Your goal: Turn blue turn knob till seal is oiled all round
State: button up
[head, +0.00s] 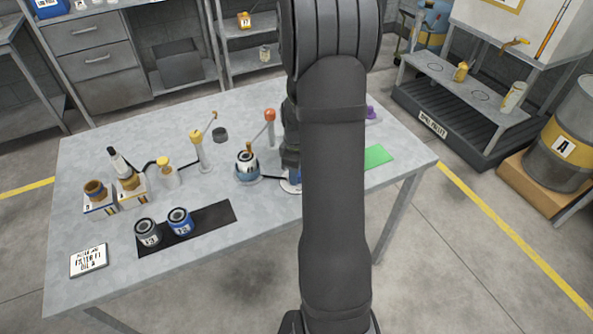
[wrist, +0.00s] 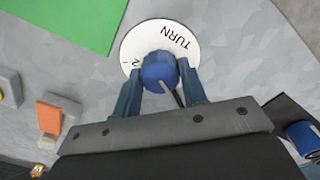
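The blue turn knob (wrist: 160,70) stands on a white round plate (wrist: 130,48) marked TURN, seen in the wrist view. My gripper (wrist: 161,82) has one finger on each side of the knob, with no clear gap at the fingertips. In the head view my arm hides the knob and gripper; only an edge of the white plate (head: 290,187) shows. Left of it, a can-shaped filter (head: 246,162) stands on a round blue-grey base (head: 247,179). An orange-knobbed post (head: 270,116) with an arm stands beside it. The seal and any oil on it are too small to make out.
A grey filter (head: 147,233) and a blue filter (head: 180,221) stand on a black mat (head: 215,215). A yellow-topped post (head: 196,136), a small bottle (head: 166,173) and a label plate (head: 89,261) share the table. A green sheet (head: 378,156) lies right of my arm.

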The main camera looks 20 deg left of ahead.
jog(key=shift+m, duration=0.4)
jog(key=m, duration=1.3)
jog(key=shift+m, duration=0.3)
jog(key=m, duration=0.4)
jog(key=shift+m, duration=0.3)
jog(key=m, duration=0.4)
jog(key=shift+m, duration=0.4)
jog(key=o, duration=1)
jog(key=shift+c, duration=0.2)
notch_tip(320, 180, up, 18)
jog(key=shift+f, duration=0.2)
